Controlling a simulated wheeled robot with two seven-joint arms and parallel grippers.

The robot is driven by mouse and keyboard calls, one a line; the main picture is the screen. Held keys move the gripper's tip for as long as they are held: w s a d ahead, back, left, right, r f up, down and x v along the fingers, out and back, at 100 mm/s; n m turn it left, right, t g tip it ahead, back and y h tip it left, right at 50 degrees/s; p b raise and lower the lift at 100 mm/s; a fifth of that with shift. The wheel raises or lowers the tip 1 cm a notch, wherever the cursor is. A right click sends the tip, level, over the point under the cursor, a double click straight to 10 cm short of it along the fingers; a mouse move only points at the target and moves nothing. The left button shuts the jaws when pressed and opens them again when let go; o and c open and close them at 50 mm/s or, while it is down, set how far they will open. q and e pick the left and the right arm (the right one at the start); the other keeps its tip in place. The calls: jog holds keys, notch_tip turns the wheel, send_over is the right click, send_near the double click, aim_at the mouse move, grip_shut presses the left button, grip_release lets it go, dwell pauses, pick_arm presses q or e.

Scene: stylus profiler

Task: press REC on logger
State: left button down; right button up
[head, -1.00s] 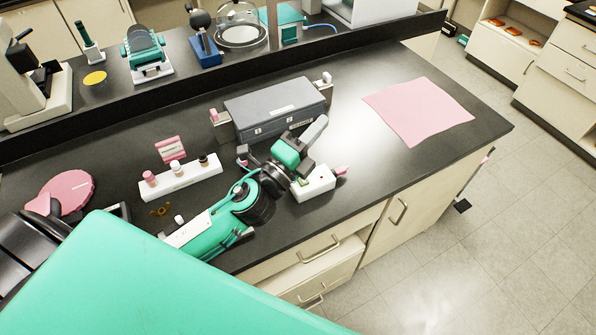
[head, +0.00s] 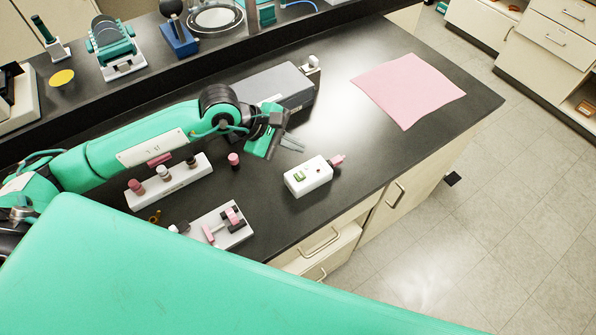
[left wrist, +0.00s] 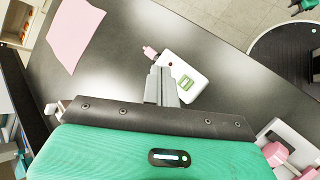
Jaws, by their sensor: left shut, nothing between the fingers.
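The logger (head: 308,177) is a small white box on the black bench near its front edge. It has a green display (head: 299,178), a small red button (head: 321,169) and a pink plug (head: 338,160) at its right end. My left gripper (head: 291,143) is shut and empty, behind and a little left of the logger, apart from it.
A grey case (head: 285,88) stands behind my left arm. A white rack with several vials (head: 178,178), a lone pink-capped vial (head: 234,160) and a white tray with pink parts (head: 222,228) are left of the logger. A pink sheet (head: 408,90) lies right on clear bench.

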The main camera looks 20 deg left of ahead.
aim_at(295, 175)
pick_arm(q)
jog(key=shift+f, duration=0.15)
notch_tip(295, 175, down, 8)
jog(key=b, duration=0.3)
jog(key=shift+f+b, duration=0.3)
jog(key=shift+b, duration=0.35)
dwell(1.8)
jog(key=shift+f+b, duration=0.35)
jog(key=shift+b, duration=0.35)
jog(key=shift+f+b, duration=0.5)
jog(key=shift+b, duration=0.2)
dwell(0.4)
jog(key=shift+r, duration=0.9)
